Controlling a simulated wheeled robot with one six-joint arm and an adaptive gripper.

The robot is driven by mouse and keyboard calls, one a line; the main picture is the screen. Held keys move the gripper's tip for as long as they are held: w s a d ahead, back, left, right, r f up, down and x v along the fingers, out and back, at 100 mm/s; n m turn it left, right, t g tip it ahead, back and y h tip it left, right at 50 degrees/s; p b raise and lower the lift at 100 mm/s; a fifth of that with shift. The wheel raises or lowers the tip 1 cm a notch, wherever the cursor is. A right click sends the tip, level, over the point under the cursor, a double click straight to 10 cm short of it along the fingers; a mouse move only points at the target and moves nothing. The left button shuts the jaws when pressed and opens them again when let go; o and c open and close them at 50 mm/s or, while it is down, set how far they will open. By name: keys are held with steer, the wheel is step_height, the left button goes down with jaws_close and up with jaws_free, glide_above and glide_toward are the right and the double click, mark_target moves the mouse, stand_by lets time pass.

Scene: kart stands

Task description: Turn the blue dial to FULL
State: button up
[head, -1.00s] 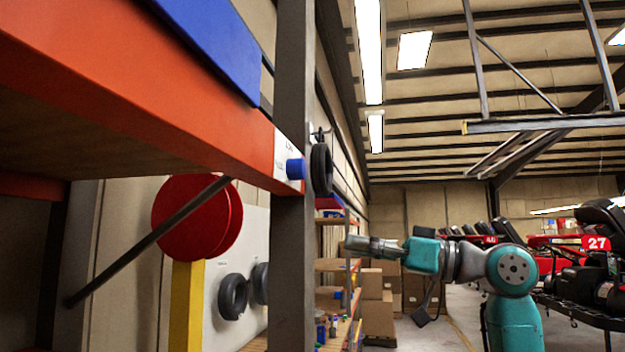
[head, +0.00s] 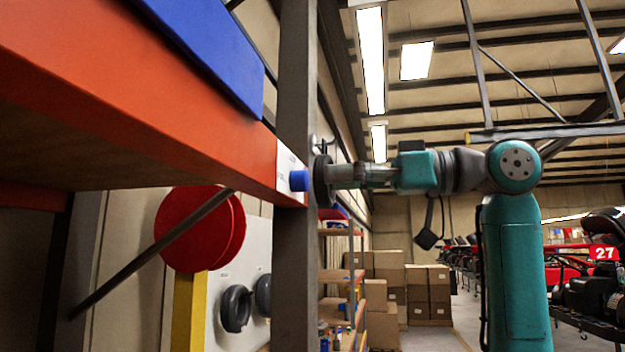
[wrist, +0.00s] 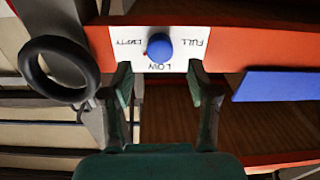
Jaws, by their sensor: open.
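The blue dial (wrist: 159,47) is a round knob on a white label plate (wrist: 173,65) on the front of an orange beam. The plate reads EMPTY, LOW and FULL, upside down in the wrist view, with FULL on the right. A small red mark shows at the dial's left edge, on the EMPTY side. In the head view the dial (head: 299,180) sticks out from the plate. My gripper (wrist: 160,75) is open and empty; its fingertips are either side of and below the dial in the wrist view, apart from it. In the head view my gripper (head: 333,176) is just right of the dial.
A black ring (wrist: 59,69) hangs beside the plate, close to my left finger in the wrist view. A blue panel (wrist: 284,86) is on the right there. A grey post (head: 296,270) stands by the dial. Cardboard boxes (head: 427,290) and karts are farther off.

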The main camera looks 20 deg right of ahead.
mark_target(308, 180)
steer(key=shift+x, duration=2.4)
jaws_close()
